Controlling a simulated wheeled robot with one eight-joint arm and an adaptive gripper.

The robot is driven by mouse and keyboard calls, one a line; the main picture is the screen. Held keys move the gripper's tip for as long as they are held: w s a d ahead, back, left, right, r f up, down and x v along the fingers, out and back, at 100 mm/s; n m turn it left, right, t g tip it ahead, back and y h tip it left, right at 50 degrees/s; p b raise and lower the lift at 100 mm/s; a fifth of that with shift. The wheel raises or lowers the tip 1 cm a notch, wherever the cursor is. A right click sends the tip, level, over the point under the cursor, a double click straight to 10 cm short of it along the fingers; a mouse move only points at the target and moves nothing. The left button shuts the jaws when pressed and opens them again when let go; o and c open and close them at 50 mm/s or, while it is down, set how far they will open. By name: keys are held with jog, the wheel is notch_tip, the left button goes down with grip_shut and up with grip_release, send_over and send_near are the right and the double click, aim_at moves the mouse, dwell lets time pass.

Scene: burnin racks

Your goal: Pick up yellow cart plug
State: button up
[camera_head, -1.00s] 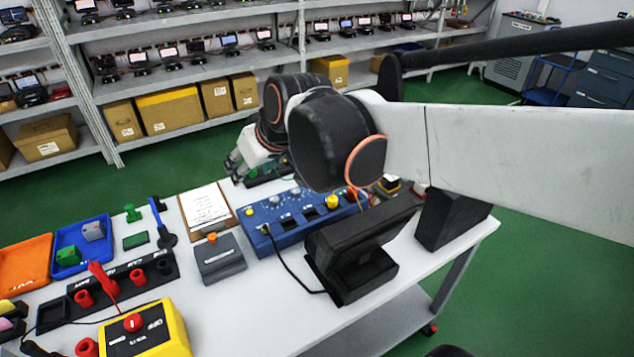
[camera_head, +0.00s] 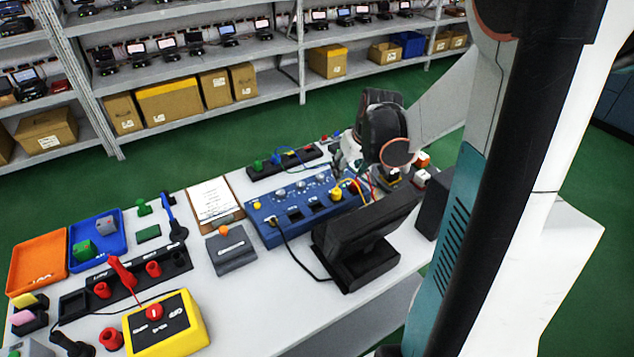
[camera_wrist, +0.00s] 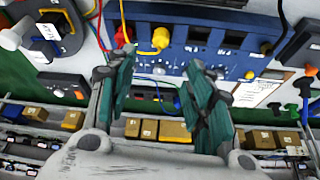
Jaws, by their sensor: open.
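The yellow plug (camera_wrist: 160,39) sits at the blue panel box (camera_wrist: 205,55) in the wrist view, with a yellow lead curving from it. It also shows in the head view (camera_head: 336,193) at the right part of the blue box (camera_head: 283,233). A red plug (camera_wrist: 121,38) is beside it. My gripper (camera_wrist: 160,68) is open and empty, its two green-grey fingers apart. The yellow plug appears just beyond the fingertips, roughly between them; I cannot tell the remaining depth. In the head view my gripper (camera_head: 340,165) is partly hidden by my arm, behind the right part of the box.
A black monitor (camera_head: 365,240) stands in front of the blue box. A yellow knob (camera_head: 257,205) is at the box's left end. A black strip (camera_head: 275,168) with coloured plugs lies behind the box. A clipboard (camera_head: 212,200) and grey box (camera_head: 231,253) lie to the left.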

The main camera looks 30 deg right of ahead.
jog(key=b, duration=0.3)
send_over(338, 190)
jog(key=s, duration=0.3)
notch_tip(338, 190, down, 7)
jog(key=shift+w+a+f, duration=0.1)
jog(key=shift+w+f, duration=0.05)
jog(key=shift+f, duration=0.05)
jog(key=shift+w+a+b+x, duration=0.15)
jog(key=shift+b+x, duration=0.45)
jog(key=shift+x, duration=0.95)
jog(key=shift+w+a+b+x, duration=0.1)
jog(key=shift+b+x, duration=0.45)
jog(key=shift+x, duration=0.95)
jog(key=shift+r, duration=0.1)
jog(key=c, duration=1.1)
